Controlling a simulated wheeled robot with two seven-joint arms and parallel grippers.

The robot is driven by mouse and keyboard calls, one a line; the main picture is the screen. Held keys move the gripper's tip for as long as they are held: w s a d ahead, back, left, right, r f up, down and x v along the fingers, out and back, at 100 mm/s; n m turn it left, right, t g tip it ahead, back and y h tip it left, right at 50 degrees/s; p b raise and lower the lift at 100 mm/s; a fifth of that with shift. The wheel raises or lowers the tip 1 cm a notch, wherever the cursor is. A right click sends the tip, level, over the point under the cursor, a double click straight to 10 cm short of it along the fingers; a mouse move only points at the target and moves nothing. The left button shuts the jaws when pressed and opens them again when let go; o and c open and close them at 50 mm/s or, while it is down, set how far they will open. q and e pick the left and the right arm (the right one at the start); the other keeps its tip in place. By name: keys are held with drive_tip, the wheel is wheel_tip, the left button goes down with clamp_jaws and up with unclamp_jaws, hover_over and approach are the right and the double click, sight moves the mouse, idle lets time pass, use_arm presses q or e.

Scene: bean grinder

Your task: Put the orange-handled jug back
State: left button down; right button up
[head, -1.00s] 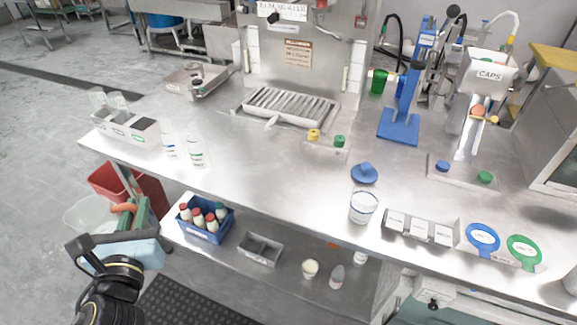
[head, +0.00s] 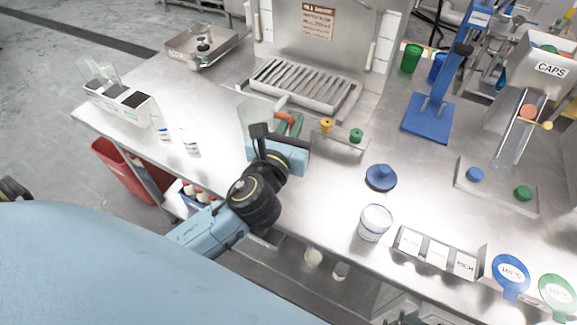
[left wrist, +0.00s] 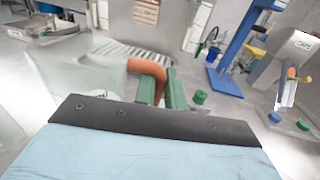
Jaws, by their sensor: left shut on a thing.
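The clear jug (head: 256,117) with its orange handle (head: 284,117) is at my left gripper (head: 290,124), over the worktop just in front of the slotted drain tray (head: 302,85). In the left wrist view the green fingers (left wrist: 161,90) are shut on the orange handle (left wrist: 148,68), and the see-through jug body (left wrist: 85,80) is to their left. The jug looks roughly upright. I cannot tell whether its base touches the worktop, as my gripper hides part of it. My right gripper is not in view.
A small stand with yellow (head: 326,125) and green knobs (head: 356,135) is right of the gripper. A blue tamper-like piece (head: 380,177) and a white tub (head: 375,222) are farther right. White bottles (head: 190,140) stand left. The worktop (head: 225,100) between is clear.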

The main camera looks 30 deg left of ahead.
use_arm(q)
drive_tip(key=w+n+g+y, duration=0.1)
drive_tip(key=y, duration=0.1)
drive_tip(key=w+a+f+n+y, duration=0.1)
drive_tip(key=n+y, duration=0.1)
drive_tip(key=shift+w+a+g+y, duration=0.15)
drive_tip(key=shift+w+g+y, duration=0.15)
drive_tip(key=shift+g+y, duration=0.1)
drive_tip(key=shift+w+d+r+n+g+y, duration=0.15)
drive_tip(key=shift+n+g+y, duration=0.5)
drive_tip(key=shift+n+y, duration=0.25)
drive_tip(key=shift+w+d+r+n+g+y, duration=0.2)
drive_tip(key=shift+n+g+y, duration=0.45)
drive_tip(key=shift+y, duration=0.3)
drive_tip(key=shift+w+d+r+n+g+y, duration=0.15)
drive_tip(key=shift+n+g+y, duration=0.45)
drive_tip(key=shift+n+y, duration=0.3)
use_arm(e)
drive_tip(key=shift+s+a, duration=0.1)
use_arm(q)
wheel_tip(320, 180, down, 8)
drive_tip(key=shift+f+b, duration=0.15)
drive_tip(key=shift+b, duration=1)
drive_tip(key=shift+f, duration=0.65)
drive_tip(key=shift+a+f, duration=0.1)
drive_tip(key=shift+f, duration=0.05)
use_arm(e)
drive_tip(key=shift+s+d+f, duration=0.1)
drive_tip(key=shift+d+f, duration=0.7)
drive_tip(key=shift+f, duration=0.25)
